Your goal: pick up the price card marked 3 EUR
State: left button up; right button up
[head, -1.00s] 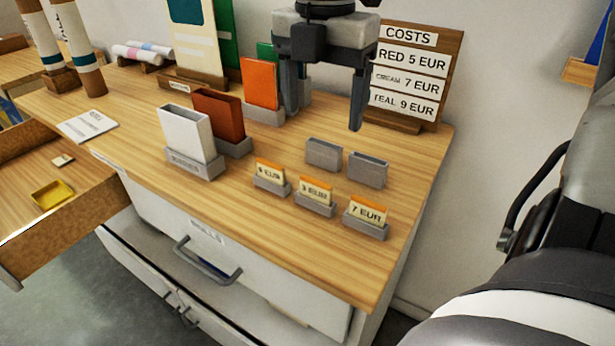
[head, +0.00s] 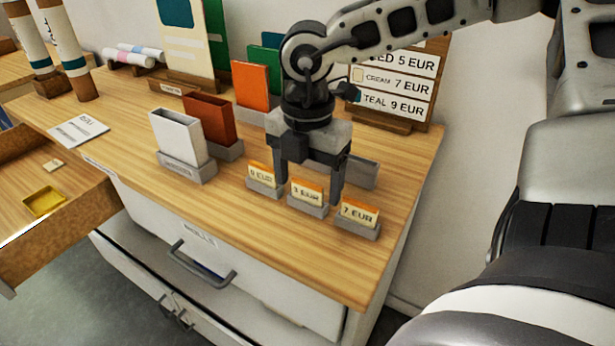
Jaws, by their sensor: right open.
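Three small price cards with orange tops stand in grey holders near the right front of the wooden table. The middle card (head: 306,190) looks marked 3 EUR, though its figure is blurred. The right card (head: 358,214) reads 7 EUR. The left card (head: 261,174) has a figure I cannot read surely. My right gripper (head: 309,193) points down, open and empty, with one finger on each side of the middle card. I cannot tell whether the fingers are level with the card or slightly behind it. My left gripper is not in view.
Two grey empty holders (head: 364,173) are partly hidden behind my right gripper. A white box (head: 178,138) and a brown-red one (head: 208,121) stand to the left. A costs board (head: 398,90) stands behind. An open drawer with a yellow tray (head: 44,202) is at left.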

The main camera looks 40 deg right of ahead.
jog(key=c, duration=1)
